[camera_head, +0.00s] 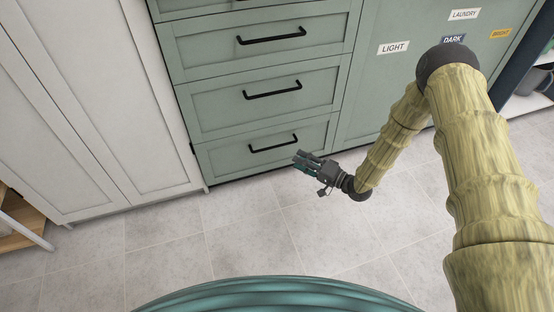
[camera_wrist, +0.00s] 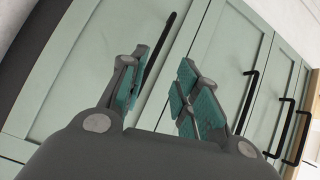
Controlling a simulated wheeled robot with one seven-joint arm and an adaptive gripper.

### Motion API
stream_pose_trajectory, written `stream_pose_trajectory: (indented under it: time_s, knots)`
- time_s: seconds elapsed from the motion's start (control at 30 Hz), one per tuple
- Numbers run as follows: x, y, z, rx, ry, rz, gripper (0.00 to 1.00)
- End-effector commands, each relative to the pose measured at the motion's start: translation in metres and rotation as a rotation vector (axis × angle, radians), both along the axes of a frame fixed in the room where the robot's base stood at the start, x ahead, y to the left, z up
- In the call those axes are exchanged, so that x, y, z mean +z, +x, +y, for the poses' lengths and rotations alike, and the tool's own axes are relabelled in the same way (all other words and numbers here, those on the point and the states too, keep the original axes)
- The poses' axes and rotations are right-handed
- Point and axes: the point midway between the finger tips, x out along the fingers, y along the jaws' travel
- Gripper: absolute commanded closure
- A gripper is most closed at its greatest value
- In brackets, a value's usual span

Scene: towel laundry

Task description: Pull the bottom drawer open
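The green bottom drawer (camera_head: 235,162) is shut, flush with the cabinet front. Its black bar handle (camera_head: 272,145) runs across its upper middle. My gripper (camera_head: 299,159) is just in front of the drawer, near and slightly below the handle's right end. In the wrist view, my gripper (camera_wrist: 163,78) is open, with teal pads on both fingers and nothing held. The nearest handle (camera_wrist: 159,46) shows just beyond the left finger, partly hidden by it. I cannot tell whether the finger touches it.
More shut drawers with black handles (camera_head: 272,91) stack above. A green panel with LIGHT (camera_head: 393,48) and other labels is to the right. A white cabinet (camera_head: 80,110) stands at left. The grey tiled floor (camera_head: 240,230) in front is clear.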

Motion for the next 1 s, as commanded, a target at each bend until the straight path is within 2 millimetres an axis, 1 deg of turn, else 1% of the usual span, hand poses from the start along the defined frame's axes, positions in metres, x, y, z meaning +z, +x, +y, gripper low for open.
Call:
stream_pose_trajectory:
  time_s: [0.03,0.1,0.3,0.43,0.53,0.67,1.0]
  knots:
    - [-0.016,0.006,-0.002,0.019,0.031,-0.010,0.68]
    - [-0.020,0.012,-0.003,0.049,0.074,-0.014,0.68]
    - [-0.026,0.021,-0.007,0.122,0.156,-0.019,0.68]
    - [-0.026,0.023,-0.008,0.145,0.181,-0.018,0.68]
    - [-0.025,0.025,-0.005,0.153,0.186,-0.018,0.68]
    - [-0.023,0.030,0.006,0.154,0.188,-0.019,0.68]
    - [-0.017,0.054,0.054,0.155,0.186,-0.019,0.68]
